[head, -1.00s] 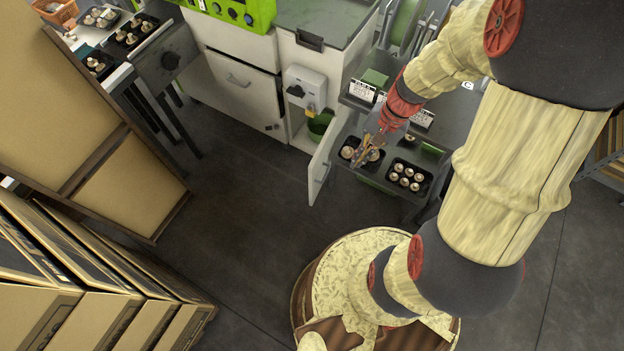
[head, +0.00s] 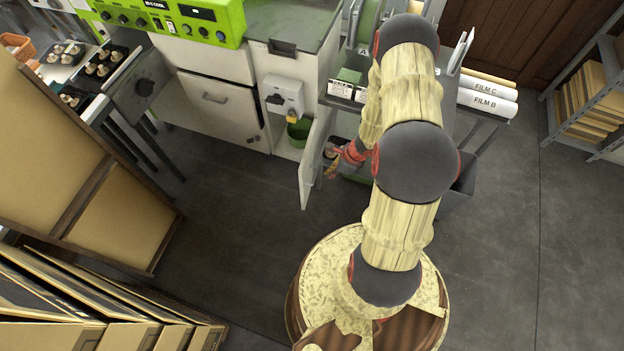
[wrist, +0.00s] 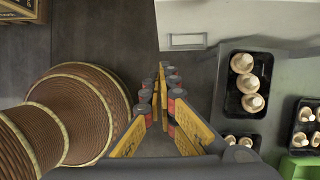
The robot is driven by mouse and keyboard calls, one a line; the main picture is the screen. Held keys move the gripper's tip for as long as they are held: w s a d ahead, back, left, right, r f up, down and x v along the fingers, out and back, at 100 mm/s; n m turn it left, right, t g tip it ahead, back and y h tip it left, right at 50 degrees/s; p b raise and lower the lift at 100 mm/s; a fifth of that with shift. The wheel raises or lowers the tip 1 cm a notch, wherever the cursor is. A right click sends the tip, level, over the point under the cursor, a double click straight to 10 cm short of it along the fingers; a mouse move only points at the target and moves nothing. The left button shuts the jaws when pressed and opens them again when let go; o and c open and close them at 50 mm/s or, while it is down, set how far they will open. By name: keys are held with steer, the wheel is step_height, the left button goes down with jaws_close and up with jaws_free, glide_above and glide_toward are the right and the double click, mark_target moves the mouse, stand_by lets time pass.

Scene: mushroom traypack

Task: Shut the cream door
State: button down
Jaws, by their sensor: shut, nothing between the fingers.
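The cream door (head: 311,166) stands open at the end of the cream cabinet, swung out toward me, with the cabinet's opening to its left. My gripper (head: 330,172) is shut and empty, just right of the door, on its outer-face side. I cannot tell whether it touches the door. In the wrist view my gripper (wrist: 163,74) has its fingertips together, just below a pale panel with a rectangular handle, which looks like the door's outer face (wrist: 215,20). My arm hides part of the table to the right.
A switch box (head: 283,97) is mounted above the opening. In the wrist view, black mushroom trays (wrist: 230,95) lie close to the right of my gripper. Cardboard stacks (head: 95,290) stand at left; the floor (head: 235,205) between is clear.

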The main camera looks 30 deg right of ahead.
steer(key=w+a+f+b, duration=0.4)
steer(key=w+a+f, duration=0.1)
steer(key=f, duration=0.4)
steer(key=shift+w+a+b, duration=0.25)
steer(key=shift+b, duration=0.15)
steer(key=shift+w, duration=0.1)
